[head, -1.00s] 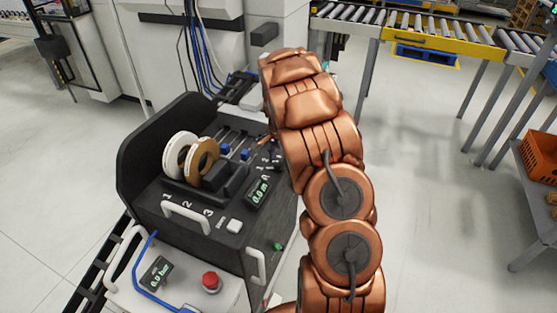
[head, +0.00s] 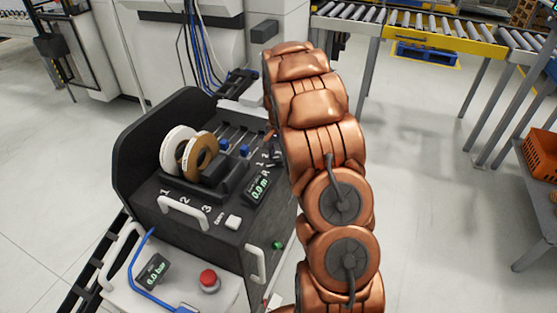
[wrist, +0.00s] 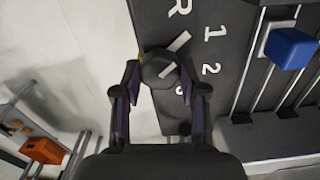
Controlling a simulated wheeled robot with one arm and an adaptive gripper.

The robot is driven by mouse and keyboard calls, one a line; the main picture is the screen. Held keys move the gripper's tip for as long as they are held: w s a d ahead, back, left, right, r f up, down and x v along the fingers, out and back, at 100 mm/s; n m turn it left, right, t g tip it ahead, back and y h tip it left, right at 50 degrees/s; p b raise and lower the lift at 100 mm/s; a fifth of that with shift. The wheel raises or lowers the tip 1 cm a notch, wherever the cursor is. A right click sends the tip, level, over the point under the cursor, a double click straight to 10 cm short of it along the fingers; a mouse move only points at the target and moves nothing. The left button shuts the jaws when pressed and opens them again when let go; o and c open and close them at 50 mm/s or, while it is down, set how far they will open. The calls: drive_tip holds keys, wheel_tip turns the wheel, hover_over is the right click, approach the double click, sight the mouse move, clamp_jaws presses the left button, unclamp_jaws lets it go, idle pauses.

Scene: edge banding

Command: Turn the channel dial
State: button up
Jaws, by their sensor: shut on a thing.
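The channel dial (wrist: 158,74) is a round dark knob with a white mark on its face, in the upper middle of the wrist view. It sits on a dark panel (wrist: 160,18) with a white R and the numbers 1, 2 and a partly covered 3 around it. My gripper (wrist: 160,80) has one finger on each side of the dial and is shut on it. The white mark slants toward the upper right, with another white stroke beyond it. In the head view my copper arm hides the dial and the gripper.
The dark console (head: 143,180) carries tape rolls (head: 178,150), a display (head: 260,188) and white handles. Blue slider blocks (wrist: 292,48) stand on rails right of the dial. A red button (head: 209,279) is on the lower cart. Open floor lies right of my arm.

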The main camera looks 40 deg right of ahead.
sight(279, 157)
drive_tip(key=n+b, duration=0.3)
drive_tip(key=n, duration=0.2)
drive_tip(key=shift+n, duration=0.3)
idle(0.4)
drive_tip(key=o, duration=1.2)
drive_tip(key=shift+c, duration=0.2)
drive_tip(key=shift+r, duration=0.1)
wheel_tip(279, 157, up, 12)
